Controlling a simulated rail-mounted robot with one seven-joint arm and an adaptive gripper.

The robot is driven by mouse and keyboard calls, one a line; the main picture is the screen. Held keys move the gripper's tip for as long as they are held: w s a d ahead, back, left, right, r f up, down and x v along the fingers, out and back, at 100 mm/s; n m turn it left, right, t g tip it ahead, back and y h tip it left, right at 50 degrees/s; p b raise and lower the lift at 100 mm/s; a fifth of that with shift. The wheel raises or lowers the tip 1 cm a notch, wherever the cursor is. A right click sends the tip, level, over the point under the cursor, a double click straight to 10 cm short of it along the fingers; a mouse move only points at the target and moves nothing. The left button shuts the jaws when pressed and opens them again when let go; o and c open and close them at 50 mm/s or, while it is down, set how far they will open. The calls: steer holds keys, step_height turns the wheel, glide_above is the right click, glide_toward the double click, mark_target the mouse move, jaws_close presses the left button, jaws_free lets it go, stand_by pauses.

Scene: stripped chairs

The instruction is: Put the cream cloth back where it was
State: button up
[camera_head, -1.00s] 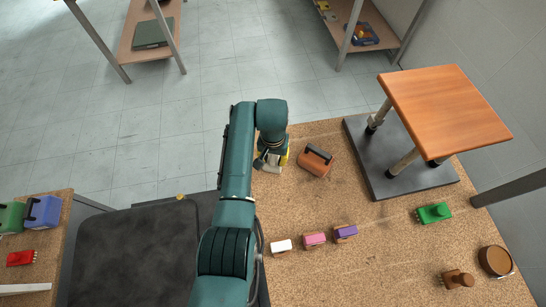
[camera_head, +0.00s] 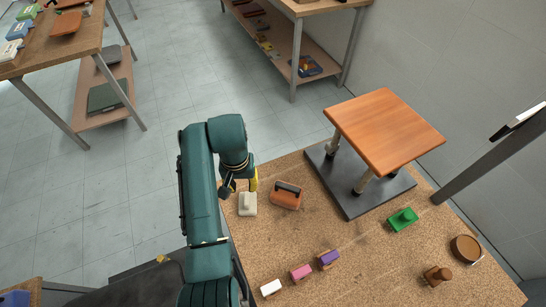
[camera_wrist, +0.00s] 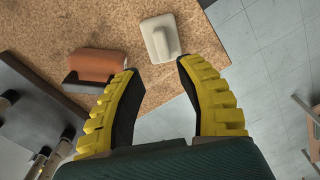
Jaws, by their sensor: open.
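The cream cloth (camera_head: 247,204) looks like a cream pad with a raised grip. It lies on the speckled tabletop (camera_head: 320,225), near its left edge, just left of a brown-orange block with a black handle (camera_head: 286,196). My gripper (camera_head: 238,186) is beside the cream cloth on its far side. In the wrist view my gripper (camera_wrist: 157,68) has its yellow-backed fingers spread and nothing between them. The cream cloth (camera_wrist: 160,38) lies beyond the fingertips, apart from them, with the brown-orange block (camera_wrist: 95,65) to its left.
A wooden-topped stool on a dark base (camera_head: 360,190) stands at the back. White (camera_head: 270,288), pink (camera_head: 301,272) and purple (camera_head: 328,259) blocks are in front. A green block (camera_head: 402,219), a brown knob piece (camera_head: 437,275) and a round brown dish (camera_head: 466,248) are at right.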

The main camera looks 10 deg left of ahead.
steer(key=w+d+r+m+t+y, duration=0.1)
steer(key=w+d+r+t, duration=0.25)
steer(key=r, duration=0.25)
steer(key=w+d+r+t, duration=0.2)
steer(key=d+r+t, duration=0.2)
steer(key=r, duration=0.3)
steer(key=w+d+r+m+t+y, duration=0.1)
steer(key=w+d+r+t, duration=0.1)
steer(key=d+r+t, duration=0.3)
steer(key=s+d+r+t+h, duration=0.1)
steer(key=s+d+r+t, duration=0.3)
steer(key=s+r, duration=0.4)
steer(key=s+d+r+t+h, duration=0.1)
steer(key=s+d+r+t, duration=0.4)
steer(key=s+r, duration=0.4)
step_height(320, 180, up, 6)
steer(key=shift+s+d+r+m+t, duration=0.2)
steer(key=shift+d+m+t, duration=0.05)
steer(key=shift+m+t, duration=0.15)
step_height(320, 180, up, 39)
steer(key=p, duration=3.8)
steer(key=shift+f+h+p, duration=0.2)
steer(key=shift+h+p, duration=0.15)
steer(key=shift+h, duration=0.05)
